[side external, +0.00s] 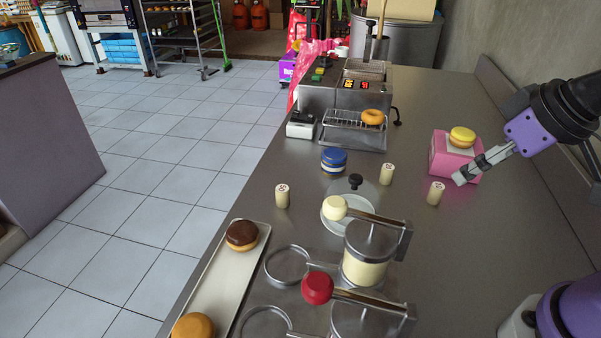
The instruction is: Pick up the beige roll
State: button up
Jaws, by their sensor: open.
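Three small beige cylinders stand upright on the steel counter, with dark marks near their tops. One beige roll (436,194) is at the right, another (386,174) is left of it, and a third (282,196) is farther left. My gripper (465,176) comes in from the right, with its grey fingers angled down and left. It is open and empty, above and just right of the right-hand roll, apart from it as far as I can tell. The fingers overlap the front of a pink box in the picture.
The pink box (440,154) carries a yellow-topped doughnut (462,138). A glass lid with a black knob (355,182), a blue-and-white round tin (333,161) and dispensers (367,258) stand nearby. A fryer (317,94) is behind; a doughnut tray (208,291) lies front left. The right counter is clear.

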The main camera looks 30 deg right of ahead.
jog(key=n+g+y, duration=0.1)
jog(key=n, duration=0.1)
send_near(440, 187)
jog(key=x, duration=0.5)
jog(key=shift+w+a+f, duration=0.1)
jog(key=shift+w, duration=0.1)
jog(key=x, duration=0.5)
jog(key=shift+f, duration=0.35)
grip_shut()
